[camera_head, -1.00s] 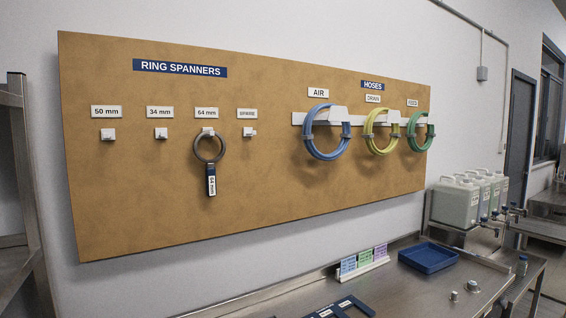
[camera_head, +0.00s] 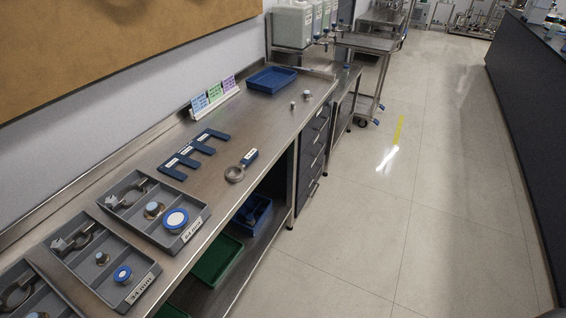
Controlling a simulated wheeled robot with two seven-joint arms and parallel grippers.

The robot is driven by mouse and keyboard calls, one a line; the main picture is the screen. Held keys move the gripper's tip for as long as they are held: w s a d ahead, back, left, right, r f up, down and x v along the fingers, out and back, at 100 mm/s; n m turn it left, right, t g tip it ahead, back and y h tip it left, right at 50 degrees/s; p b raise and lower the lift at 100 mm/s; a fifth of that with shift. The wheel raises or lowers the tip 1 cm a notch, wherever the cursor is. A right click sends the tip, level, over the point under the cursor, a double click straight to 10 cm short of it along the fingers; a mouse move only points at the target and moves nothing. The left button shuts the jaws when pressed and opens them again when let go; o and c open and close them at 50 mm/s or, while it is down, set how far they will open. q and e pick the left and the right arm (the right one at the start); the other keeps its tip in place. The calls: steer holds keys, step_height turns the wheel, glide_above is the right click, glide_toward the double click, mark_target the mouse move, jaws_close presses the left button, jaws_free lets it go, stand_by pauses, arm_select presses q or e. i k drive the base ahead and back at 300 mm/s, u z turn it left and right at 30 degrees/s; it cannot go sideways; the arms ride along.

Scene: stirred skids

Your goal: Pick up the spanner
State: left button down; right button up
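A ring spanner (camera_head: 249,158) lies flat on the steel bench (camera_head: 278,113), close to its front edge. Its grey ring points toward the lower left, and its short dark handle with a white label points toward the upper right. The label is too small to read. Nothing is touching the spanner. Neither of my grippers is in view.
A dark blue slotted holder (camera_head: 196,151) lies left of the spanner. Grey divided trays holding parts, including a 64 mm tray (camera_head: 189,232) and a 34 mm tray (camera_head: 143,287), line the near bench. A blue tray (camera_head: 272,80) sits farther back. The floor (camera_head: 350,240) to the right is clear.

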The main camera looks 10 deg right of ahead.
mark_target(249, 158)
steer(key=u, duration=4.4)
steer(key=k, duration=2.85)
steer(key=z, duration=0.85)
